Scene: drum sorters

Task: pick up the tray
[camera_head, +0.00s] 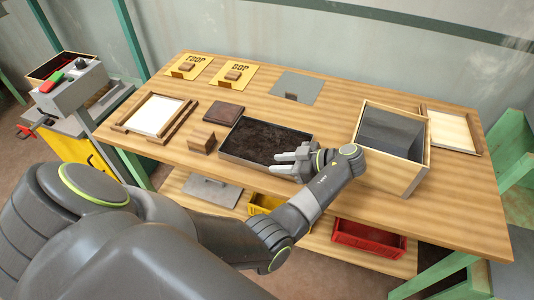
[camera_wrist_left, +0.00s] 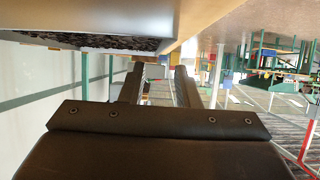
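A shallow grey tray (camera_head: 238,161) with dark crumbly material in it sits on the wooden table, near the middle of the front side. My left gripper (camera_head: 278,162) is at the tray's front right part, its two grey fingers spread apart with nothing visible between them. I cannot tell whether it touches the tray. In the left wrist view the tray's edge (camera_wrist_left: 130,51) shows at the upper left, in front of the open fingers (camera_wrist_left: 158,85). The gripper and forearm hide the tray's front right corner. My right gripper is not in view.
The table (camera_head: 340,225) also holds an open wooden box (camera_head: 420,165) right of my gripper, a small wooden block (camera_head: 202,138), a dark flat plate (camera_head: 223,112) and a white framed panel (camera_head: 155,115). A red bin (camera_head: 368,239) and a yellow bin (camera_head: 262,203) stand below.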

